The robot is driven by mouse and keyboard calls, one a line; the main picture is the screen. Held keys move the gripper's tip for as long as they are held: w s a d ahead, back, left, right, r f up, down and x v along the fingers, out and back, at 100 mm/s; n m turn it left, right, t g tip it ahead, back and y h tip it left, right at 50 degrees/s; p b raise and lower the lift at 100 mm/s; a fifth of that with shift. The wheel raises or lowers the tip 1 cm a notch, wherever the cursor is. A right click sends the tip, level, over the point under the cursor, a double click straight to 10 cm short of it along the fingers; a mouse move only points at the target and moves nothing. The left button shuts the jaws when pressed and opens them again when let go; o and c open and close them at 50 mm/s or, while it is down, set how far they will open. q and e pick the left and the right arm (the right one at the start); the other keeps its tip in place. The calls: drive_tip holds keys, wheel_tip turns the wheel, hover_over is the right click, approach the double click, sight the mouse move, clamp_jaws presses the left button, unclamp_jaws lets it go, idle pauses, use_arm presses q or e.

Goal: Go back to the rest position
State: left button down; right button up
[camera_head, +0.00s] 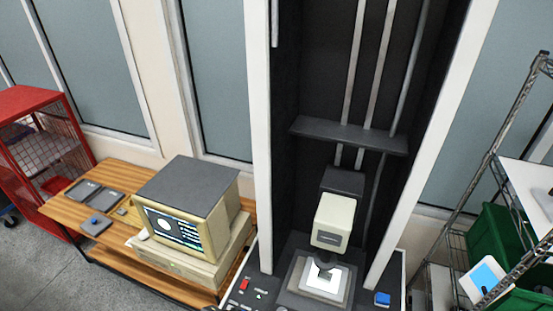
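Neither of my grippers shows in the head view. The tall measuring machine stands in front of me, with a dark crossbar (350,135) and a cream measuring head (333,222) on its column. Below the head, a pale square plate (303,283) lies on the machine's bed. A small dark piece is under the head at the plate's middle; I cannot tell whether it is part of the machine.
A wooden table (132,178) at left bears an old computer (172,228) and several small grey items. A red cage cabinet (22,103) stands far left. A wire rack (487,163) with a green bin (497,235) is at right. Grey floor (35,262) shows bottom left.

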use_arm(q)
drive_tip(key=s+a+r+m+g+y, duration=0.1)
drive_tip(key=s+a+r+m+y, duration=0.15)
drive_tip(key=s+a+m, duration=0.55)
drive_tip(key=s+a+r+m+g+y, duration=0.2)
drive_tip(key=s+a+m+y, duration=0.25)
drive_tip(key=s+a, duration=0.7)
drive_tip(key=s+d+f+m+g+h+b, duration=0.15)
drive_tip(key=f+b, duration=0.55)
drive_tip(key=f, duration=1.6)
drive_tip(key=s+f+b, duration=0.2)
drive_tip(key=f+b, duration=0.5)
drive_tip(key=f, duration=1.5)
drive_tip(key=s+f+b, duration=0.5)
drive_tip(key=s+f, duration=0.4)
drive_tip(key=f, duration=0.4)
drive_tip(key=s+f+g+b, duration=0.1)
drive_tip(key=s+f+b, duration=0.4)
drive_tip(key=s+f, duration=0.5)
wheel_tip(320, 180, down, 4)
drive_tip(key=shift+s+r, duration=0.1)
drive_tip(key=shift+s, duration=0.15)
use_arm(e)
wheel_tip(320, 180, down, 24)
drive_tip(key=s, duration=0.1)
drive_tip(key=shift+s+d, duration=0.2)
